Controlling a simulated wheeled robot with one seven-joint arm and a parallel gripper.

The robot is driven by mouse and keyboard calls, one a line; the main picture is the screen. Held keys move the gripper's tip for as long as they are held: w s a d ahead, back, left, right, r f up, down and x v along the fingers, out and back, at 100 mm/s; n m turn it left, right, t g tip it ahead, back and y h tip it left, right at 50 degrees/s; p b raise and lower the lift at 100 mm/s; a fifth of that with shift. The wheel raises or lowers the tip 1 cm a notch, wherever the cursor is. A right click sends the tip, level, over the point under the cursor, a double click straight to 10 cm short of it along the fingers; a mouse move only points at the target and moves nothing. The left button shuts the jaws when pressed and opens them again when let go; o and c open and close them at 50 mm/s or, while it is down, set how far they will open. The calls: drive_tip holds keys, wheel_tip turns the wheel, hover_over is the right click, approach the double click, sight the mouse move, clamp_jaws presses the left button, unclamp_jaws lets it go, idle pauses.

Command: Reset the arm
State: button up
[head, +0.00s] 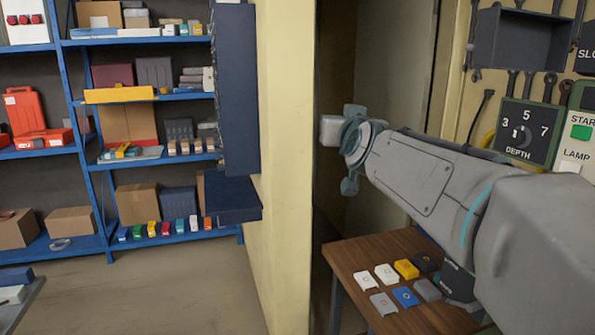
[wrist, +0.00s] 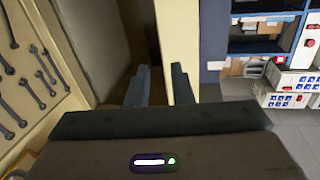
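My gripper (wrist: 160,84) shows in the wrist view with its two dark fingers apart and nothing between them. It points toward a dark doorway and a yellow wall edge. In the head view my grey arm stretches from the lower right toward the doorway, raised above the wooden table. Its far end is near the doorway, but the fingers cannot be made out clearly there.
A yellow wall pillar (head: 280,180) stands left of the doorway. Blue shelves (head: 85,165) with boxes are at the left. A wooden table (head: 352,259) with several coloured blocks is below my arm. A depth dial panel (head: 521,131) is at the right.

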drive_tip(key=s+d+f+g, duration=0.3)
drive_tip(key=s+f+g, duration=0.4)
drive_tip(key=s+f, duration=0.8)
drive_tip(key=s+d+f+g+h+b, duration=0.1)
drive_tip(key=s+d+f+g, duration=0.2)
drive_tip(key=s+f+g, duration=0.4)
drive_tip(key=s+f, duration=0.8)
drive_tip(key=f, duration=0.4)
drive_tip(key=shift+s+h, duration=0.3)
drive_tip(key=shift+s, duration=0.05)
